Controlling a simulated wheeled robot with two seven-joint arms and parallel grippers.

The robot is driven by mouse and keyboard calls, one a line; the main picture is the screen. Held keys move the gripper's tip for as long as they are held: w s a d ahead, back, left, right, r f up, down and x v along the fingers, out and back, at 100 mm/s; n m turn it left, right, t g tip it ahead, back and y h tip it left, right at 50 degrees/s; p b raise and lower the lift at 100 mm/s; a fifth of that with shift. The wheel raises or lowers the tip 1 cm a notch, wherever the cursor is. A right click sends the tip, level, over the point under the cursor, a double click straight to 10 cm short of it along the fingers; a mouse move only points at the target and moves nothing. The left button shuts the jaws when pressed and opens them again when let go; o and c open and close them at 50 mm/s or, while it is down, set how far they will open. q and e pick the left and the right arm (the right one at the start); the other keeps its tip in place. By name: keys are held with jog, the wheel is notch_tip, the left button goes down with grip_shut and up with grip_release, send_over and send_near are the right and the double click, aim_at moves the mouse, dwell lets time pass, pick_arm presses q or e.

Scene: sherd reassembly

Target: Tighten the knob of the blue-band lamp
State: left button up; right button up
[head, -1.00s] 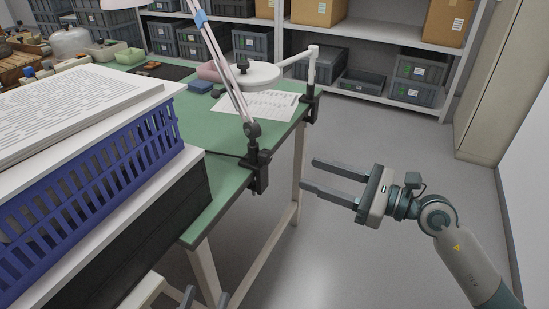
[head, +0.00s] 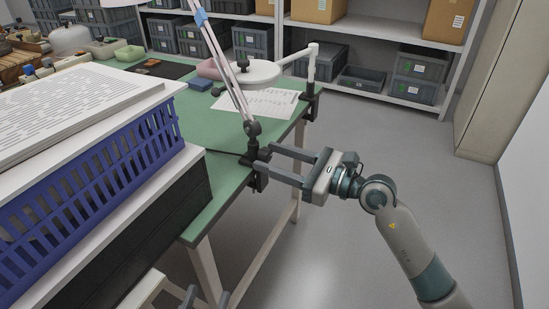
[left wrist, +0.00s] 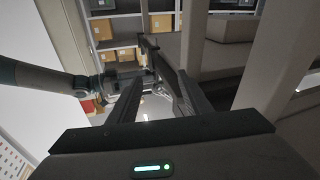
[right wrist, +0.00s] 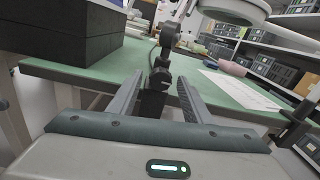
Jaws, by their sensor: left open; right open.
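The blue-band lamp (head: 230,75) rises from a black clamp (head: 259,178) on the edge of the green table, with a blue band on its pale arm. A dark knob (right wrist: 160,78) shows at the lamp's base in the right wrist view, between the finger lines. My right gripper (head: 264,159) is open, its fingers pointing left at the clamp and the lamp base. Whether the fingertips touch it I cannot tell. My left gripper (head: 205,297) is open, low beside the table at the bottom edge; in the left wrist view (left wrist: 158,85) its fingers point away, apart.
A second lamp with a white round head (head: 250,73) is clamped farther along the table edge. A blue basket (head: 100,175) and black boxes fill the near left of the green table (head: 225,195). The floor to the right is clear, with shelves behind.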

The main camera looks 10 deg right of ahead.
jog(key=c, duration=1.1)
jog(key=shift+o, duration=0.2)
jog(key=m+p, duration=0.1)
jog(key=p, duration=0.1)
jog(key=shift+r+p, duration=0.1)
jog(key=shift+p, duration=0.2)
jog(key=shift+m+p, duration=1)
jog(key=shift+p, duration=0.15)
pick_arm(q)
jog(key=s+a+f+g+y, duration=0.1)
jog(key=s+a+f+g, duration=0.1)
jog(key=f+g, duration=0.3)
jog(key=s+a+f+g+y, duration=0.2)
jog(key=f+g, duration=0.3)
jog(key=f, duration=0.4)
jog(key=shift+s+a+f+n, duration=0.3)
jog(key=shift+s+a, duration=0.2)
jog(key=shift+s, duration=0.35)
